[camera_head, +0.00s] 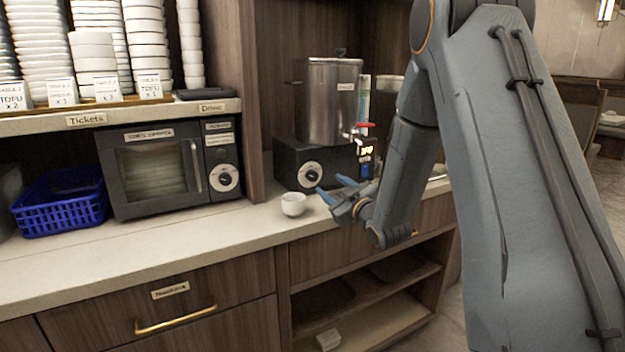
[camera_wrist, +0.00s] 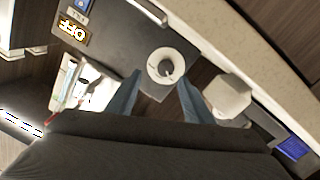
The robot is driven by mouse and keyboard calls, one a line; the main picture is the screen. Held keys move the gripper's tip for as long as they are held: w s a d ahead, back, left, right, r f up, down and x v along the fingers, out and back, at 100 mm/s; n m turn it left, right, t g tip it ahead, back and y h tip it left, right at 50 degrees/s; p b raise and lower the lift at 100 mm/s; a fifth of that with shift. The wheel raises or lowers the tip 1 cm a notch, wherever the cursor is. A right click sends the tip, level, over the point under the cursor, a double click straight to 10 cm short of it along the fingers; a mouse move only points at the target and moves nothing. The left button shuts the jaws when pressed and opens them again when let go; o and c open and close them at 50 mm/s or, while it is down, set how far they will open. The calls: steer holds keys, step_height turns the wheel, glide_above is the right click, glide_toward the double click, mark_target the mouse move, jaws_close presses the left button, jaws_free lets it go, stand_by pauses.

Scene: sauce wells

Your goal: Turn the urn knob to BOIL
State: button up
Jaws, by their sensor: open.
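The urn (camera_head: 333,105) is a silver cylinder on a black base (camera_head: 284,166) at the back of the counter. Its knob (camera_head: 311,175) is a white dial with a dark grip on the base's front. In the wrist view the knob (camera_wrist: 166,66) lies ahead, between the two blue fingertips. My gripper (camera_head: 337,188) is open and empty, in front of the base and right of a white cup. In the wrist view my gripper (camera_wrist: 158,84) appears apart from the knob. The knob's own markings are too small to read.
The white cup (camera_head: 293,205) stands on the counter (camera_head: 240,225) close to the gripper's left. A red-handled tap (camera_head: 364,127) sticks out from the urn. A microwave (camera_head: 160,170) with its own dial and a blue basket (camera_head: 60,203) stand further left.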

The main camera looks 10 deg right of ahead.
mark_target(314, 176)
steer(key=shift+y, duration=0.3)
steer(key=x, duration=0.3)
steer(key=a+p+x, duration=0.1)
steer(key=x, duration=0.3)
steer(key=shift+s+a, duration=0.15)
steer(key=shift+a, duration=0.1)
steer(key=shift+w, duration=0.35)
steer(key=shift+c, duration=0.2)
steer(key=shift+d, duration=0.1)
steer(key=c, duration=1)
